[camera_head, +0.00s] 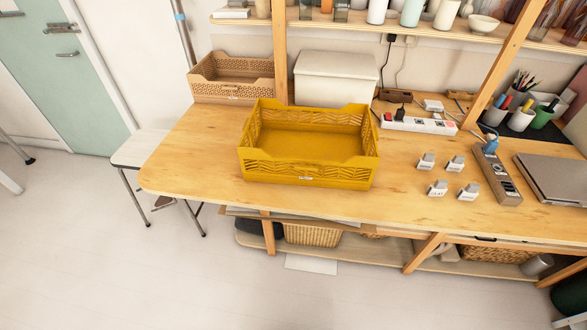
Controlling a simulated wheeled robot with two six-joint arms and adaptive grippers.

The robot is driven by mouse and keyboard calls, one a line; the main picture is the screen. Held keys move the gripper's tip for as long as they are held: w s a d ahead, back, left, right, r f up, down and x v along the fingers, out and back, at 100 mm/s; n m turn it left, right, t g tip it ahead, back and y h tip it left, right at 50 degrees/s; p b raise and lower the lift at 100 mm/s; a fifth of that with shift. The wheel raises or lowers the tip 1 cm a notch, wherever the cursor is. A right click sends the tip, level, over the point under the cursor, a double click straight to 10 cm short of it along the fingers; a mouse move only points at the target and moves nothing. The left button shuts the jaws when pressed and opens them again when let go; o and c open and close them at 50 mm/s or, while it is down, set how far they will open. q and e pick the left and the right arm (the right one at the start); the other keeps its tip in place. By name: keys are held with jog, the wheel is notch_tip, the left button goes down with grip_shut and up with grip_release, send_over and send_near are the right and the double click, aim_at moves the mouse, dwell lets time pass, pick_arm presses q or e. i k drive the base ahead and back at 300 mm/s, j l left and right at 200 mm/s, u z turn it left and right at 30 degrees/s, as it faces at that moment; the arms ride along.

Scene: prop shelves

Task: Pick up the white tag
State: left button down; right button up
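Several small white and grey pieces (438,188) lie on the wooden table, right of the yellow crate. They may be tags, but they are too small to tell. A small pale label (306,178) also shows on the front wall of the yellow crate (265,167). Neither of my grippers is in view.
The wooden table (200,165) also holds a white power strip (418,124), a grey device (498,177), a closed laptop (555,180) and pen cups (520,120). A brown crate (232,78) and white box (335,80) stand at the back. A stool (138,148) stands left.

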aim_at(470, 193)
jog(key=l+z, duration=0.1)
jog(key=z, duration=0.3)
jog(key=k+l+z, duration=0.1)
jog(key=z, duration=0.3)
jog(key=l+z, duration=0.1)
jog(key=z, duration=0.3)
